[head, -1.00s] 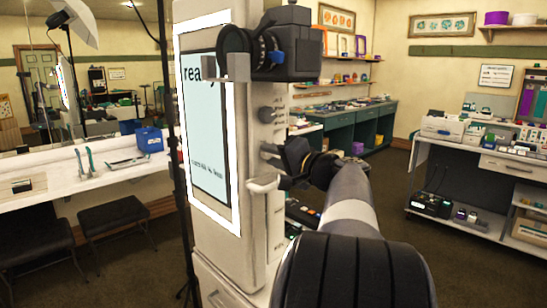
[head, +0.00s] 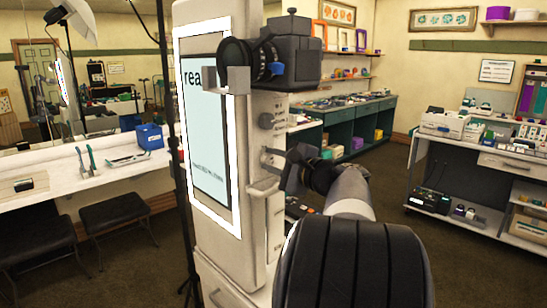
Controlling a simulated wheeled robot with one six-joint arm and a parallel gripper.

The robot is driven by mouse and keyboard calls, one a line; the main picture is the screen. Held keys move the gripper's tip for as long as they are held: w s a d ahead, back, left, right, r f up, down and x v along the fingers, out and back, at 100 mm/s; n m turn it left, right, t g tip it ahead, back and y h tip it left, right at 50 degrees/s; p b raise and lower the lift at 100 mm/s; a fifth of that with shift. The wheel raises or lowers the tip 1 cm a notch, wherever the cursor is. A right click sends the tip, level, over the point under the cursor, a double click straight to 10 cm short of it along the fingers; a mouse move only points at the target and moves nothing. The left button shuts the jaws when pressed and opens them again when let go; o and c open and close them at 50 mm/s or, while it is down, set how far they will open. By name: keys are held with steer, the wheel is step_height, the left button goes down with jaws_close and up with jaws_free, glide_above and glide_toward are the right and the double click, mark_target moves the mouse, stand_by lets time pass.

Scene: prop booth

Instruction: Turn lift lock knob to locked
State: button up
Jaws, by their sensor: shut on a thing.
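A tall pale booth column (head: 258,220) stands in the middle of the head view, with a lit screen (head: 205,130) on its left face. Its narrow right side carries a dark knob (head: 266,120) with small, unreadable markings beside it. My gripper (head: 270,160) reaches this side from the right, below that knob. Its jaws are shut on what looks like the lift lock knob, which the fingers mostly hide. I cannot read which way it points.
A black camera (head: 290,58) juts from the column above my gripper. A pale handle (head: 262,189) sticks out just below it. A white counter (head: 85,170) and stools stand at left. A shelf cart (head: 480,175) stands at right, with open floor before it.

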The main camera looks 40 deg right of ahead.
steer(key=shift+m, duration=0.4)
steer(key=o, duration=1)
steer(key=shift+s, duration=0.1)
steer(key=s+b, duration=0.1)
steer(key=s, duration=0.9)
steer(key=shift+s+d+r, duration=0.2)
steer(key=shift+s+d, duration=0.1)
steer(key=shift+d, duration=0.15)
